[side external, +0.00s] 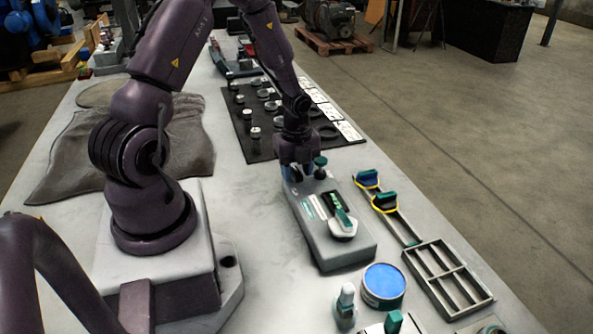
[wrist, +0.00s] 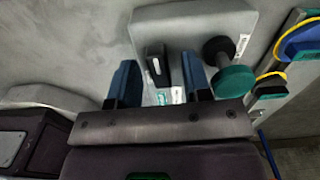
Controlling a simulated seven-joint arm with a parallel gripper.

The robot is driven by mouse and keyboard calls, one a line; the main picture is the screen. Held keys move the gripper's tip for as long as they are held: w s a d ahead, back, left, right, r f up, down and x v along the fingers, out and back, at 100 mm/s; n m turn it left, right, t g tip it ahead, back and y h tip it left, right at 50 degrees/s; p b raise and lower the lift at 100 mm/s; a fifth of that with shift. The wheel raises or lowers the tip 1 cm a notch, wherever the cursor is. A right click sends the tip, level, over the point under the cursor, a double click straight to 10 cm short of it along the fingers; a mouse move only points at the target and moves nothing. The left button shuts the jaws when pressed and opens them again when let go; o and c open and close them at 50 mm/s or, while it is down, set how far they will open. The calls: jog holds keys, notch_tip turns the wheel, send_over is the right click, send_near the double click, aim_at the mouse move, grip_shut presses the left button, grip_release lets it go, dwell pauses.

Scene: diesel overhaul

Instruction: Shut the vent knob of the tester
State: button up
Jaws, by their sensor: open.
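The tester (side external: 318,248) is a grey box on the bench with a small lit display and a white knob with a teal grip (side external: 342,226) at its near end. My gripper (side external: 296,173) is over its far end, pointing down, its blue fingers apart. In the wrist view, a black bar-shaped knob (wrist: 157,66) with a white mark lies between the open fingers of my gripper (wrist: 159,60), with no clear contact. A black post with a green round cap (wrist: 234,82) stands just right of the right finger. No readable label shows which knob is the vent.
Right of the tester are yellow-edged blue and dark parts (side external: 386,203) and a grey divided tray (side external: 447,279). A blue-topped round tin (side external: 383,284) and a white bottle-like part (side external: 346,300) stand in front. A black mat (side external: 262,142) with several small parts lies behind.

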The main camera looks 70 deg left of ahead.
jog(key=shift+c, duration=0.3)
grip_shut()
jog(key=n, duration=0.4)
jog(key=shift+n, duration=0.4)
